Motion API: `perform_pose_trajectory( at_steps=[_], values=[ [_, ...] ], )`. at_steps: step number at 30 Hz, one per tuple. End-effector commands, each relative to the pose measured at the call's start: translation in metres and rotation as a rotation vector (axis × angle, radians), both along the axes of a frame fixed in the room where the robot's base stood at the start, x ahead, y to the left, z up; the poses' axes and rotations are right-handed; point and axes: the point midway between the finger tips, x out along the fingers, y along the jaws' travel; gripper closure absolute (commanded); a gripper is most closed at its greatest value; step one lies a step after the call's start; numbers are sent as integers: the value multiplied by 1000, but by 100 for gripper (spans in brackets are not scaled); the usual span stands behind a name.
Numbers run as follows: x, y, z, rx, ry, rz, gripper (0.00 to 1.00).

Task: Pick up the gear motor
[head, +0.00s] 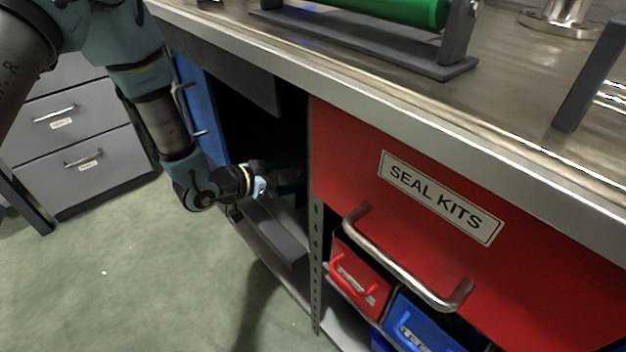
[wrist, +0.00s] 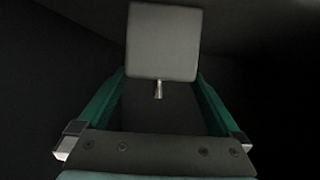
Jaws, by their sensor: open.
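In the wrist view, a grey square-faced block with a short metal shaft (wrist: 162,42), which looks like the gear motor, is straight ahead in a dark space. The shaft points down in the picture, toward my gripper. My gripper (wrist: 160,78) is open, its green fingers reaching forward toward the block's left and right sides. I cannot tell whether they touch it. In the head view, my gripper (head: 290,181) reaches into the dark opening under the workbench. The block cannot be made out there.
The opening is bounded by the workbench (head: 400,120) above, a blue door (head: 197,110) at left and a red SEAL KITS front (head: 350,150) at right. A grey ledge (head: 270,230) lies below my gripper. Red (head: 358,278) and blue (head: 420,325) bins sit lower right.

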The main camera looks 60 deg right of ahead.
Motion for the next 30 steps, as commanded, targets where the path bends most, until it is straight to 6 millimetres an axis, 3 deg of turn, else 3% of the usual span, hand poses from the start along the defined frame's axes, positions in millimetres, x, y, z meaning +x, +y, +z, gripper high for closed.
perform_pose_trajectory(
  at_steps=[7,17,30],
  values=[
    [-13,-30,-15,1,0,-2,0],
    [-15,-36,-16,1,0,0,1],
    [-14,-35,-16,1,0,0,51]
  ],
)
